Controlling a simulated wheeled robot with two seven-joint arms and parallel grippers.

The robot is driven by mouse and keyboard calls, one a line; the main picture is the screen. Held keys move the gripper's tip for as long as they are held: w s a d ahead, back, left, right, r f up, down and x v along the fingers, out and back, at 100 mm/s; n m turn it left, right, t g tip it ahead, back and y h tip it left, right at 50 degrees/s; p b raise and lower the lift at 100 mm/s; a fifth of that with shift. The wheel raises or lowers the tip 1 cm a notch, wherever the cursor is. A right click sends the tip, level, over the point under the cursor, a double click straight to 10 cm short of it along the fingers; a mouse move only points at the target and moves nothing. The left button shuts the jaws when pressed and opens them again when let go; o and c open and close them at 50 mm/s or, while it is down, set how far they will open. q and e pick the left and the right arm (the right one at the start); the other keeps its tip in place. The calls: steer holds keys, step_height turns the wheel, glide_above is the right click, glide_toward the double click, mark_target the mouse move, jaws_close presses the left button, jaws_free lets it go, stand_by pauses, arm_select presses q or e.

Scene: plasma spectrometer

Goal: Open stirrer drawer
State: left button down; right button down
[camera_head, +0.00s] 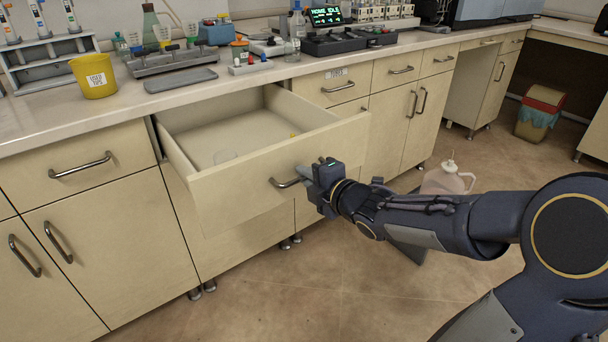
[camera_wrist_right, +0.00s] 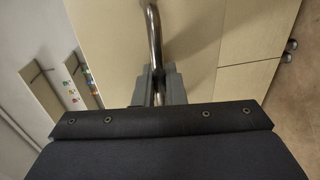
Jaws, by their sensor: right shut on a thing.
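The drawer (camera_head: 262,182) of the lab bench is pulled well out, and its inside shows in the head view. My right gripper (camera_head: 303,175) is at the drawer front, shut on the curved metal handle (camera_head: 284,183). In the right wrist view the handle (camera_wrist_right: 153,35) runs between the two fingers (camera_wrist_right: 159,88). My left gripper is not in view.
The counter (camera_head: 120,108) above holds a yellow cup (camera_head: 94,75), tube racks and several instruments. Closed drawers and cabinets flank the open drawer. A white jug (camera_head: 447,178) stands on the floor behind my right forearm. A red-topped bin (camera_head: 540,112) stands farther right.

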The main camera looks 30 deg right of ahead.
steer(key=c, duration=1.9)
jaws_free()
steer(key=shift+d, duration=0.1)
steer(key=p+v, duration=0.2)
steer(key=v, duration=0.6)
steer(key=shift+p, duration=0.4)
steer(key=shift+w, duration=0.1)
